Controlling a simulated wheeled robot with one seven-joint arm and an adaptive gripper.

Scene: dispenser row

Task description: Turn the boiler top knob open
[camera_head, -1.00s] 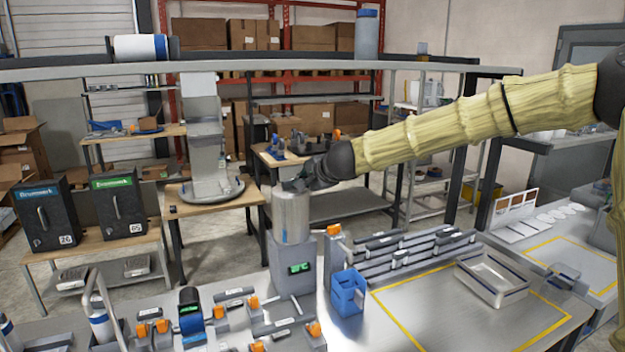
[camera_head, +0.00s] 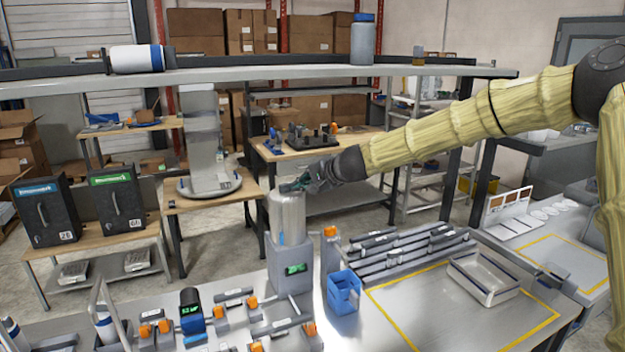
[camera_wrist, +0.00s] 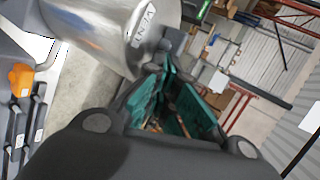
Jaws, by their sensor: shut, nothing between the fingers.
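The boiler (camera_head: 288,222) is a silver cylinder on a grey base with a green lit display, standing upright at the back of the workbench. In the wrist view its shiny metal body (camera_wrist: 100,30) fills the upper left, with a small label near its end. My gripper (camera_head: 293,187) is at the boiler's top rim, coming from the right, shut and empty. Its teal-padded fingers (camera_wrist: 168,85) show beside the boiler's end in the wrist view. I cannot tell whether they touch it.
A blue bin (camera_head: 343,293) stands just right of the boiler's base. An orange-topped part (camera_head: 330,232) is close behind it. Valves with orange handles (camera_head: 222,310) crowd the bench in front. A long shelf (camera_head: 230,78) crosses behind and above.

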